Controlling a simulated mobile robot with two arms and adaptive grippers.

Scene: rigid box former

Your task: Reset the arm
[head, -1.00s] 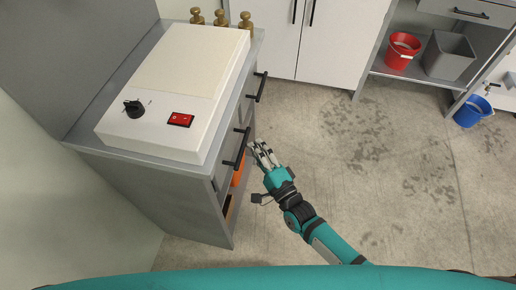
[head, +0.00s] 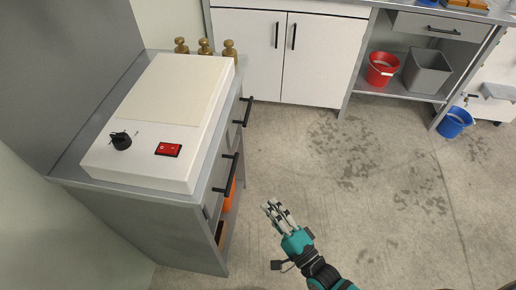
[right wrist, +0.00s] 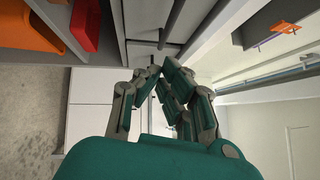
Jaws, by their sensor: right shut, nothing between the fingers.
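My right gripper (head: 273,207) is shut and empty in the head view. It hangs over the open floor, to the right of the grey cabinet (head: 150,225) and apart from its black drawer handles (head: 227,175). In the right wrist view the fingers (right wrist: 158,68) of the right gripper come together at their tips with nothing between them. My left gripper is not in view.
A white box former (head: 165,105) with a black knob (head: 121,140) and red switch (head: 168,149) sits on the cabinet. Wooden stamps (head: 205,47) stand behind it. A red bucket (head: 381,69), grey bin (head: 428,72) and blue bucket (head: 455,122) are at right. The middle floor is clear.

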